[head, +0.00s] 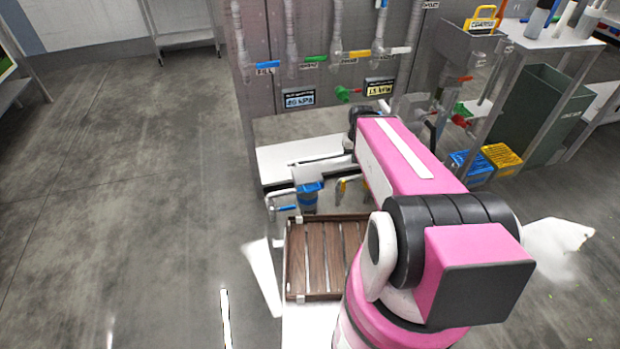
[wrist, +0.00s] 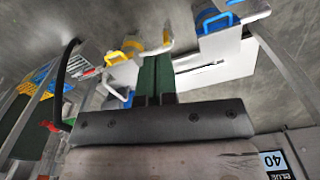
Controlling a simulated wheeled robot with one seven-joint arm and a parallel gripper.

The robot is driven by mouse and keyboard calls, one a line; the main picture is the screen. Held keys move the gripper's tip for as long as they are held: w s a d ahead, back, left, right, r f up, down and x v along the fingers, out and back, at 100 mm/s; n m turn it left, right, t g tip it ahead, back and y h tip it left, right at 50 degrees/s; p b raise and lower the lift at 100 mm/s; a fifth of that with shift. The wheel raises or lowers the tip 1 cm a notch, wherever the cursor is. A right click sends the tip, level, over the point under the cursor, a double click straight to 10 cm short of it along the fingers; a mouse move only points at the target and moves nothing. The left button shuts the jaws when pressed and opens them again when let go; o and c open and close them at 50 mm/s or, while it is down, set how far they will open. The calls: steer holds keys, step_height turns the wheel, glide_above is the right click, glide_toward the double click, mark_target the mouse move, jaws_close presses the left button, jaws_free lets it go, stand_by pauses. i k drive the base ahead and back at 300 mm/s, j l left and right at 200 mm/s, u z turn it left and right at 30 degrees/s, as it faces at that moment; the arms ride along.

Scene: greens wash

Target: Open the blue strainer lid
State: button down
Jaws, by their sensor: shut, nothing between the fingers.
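The blue strainer lid (head: 310,187) sits on top of a dark blue round body in the head view, left of my arm. It looks closed, though it is small there. A blue part with a loop handle (wrist: 215,24) at the top right of the wrist view appears to be the same lid. My gripper (wrist: 154,99) is shut and empty, apart from the lid. In the head view my gripper is mostly hidden behind my pink arm.
A yellow-handled fitting (wrist: 134,46) is beside the blue one. A slatted brown tray (head: 326,258) lies in front. Pipes with coloured valve handles (head: 316,59) line the wall behind. Blue and yellow crates (head: 502,158) and a green bin (head: 541,110) stand right. Floor at left is clear.

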mark_target(308, 178)
steer(key=i+l+u, duration=0.1)
steer(key=l+u, duration=0.2)
steer(key=l, duration=0.7)
steer(key=l+u, duration=0.3)
steer(key=l, duration=0.7)
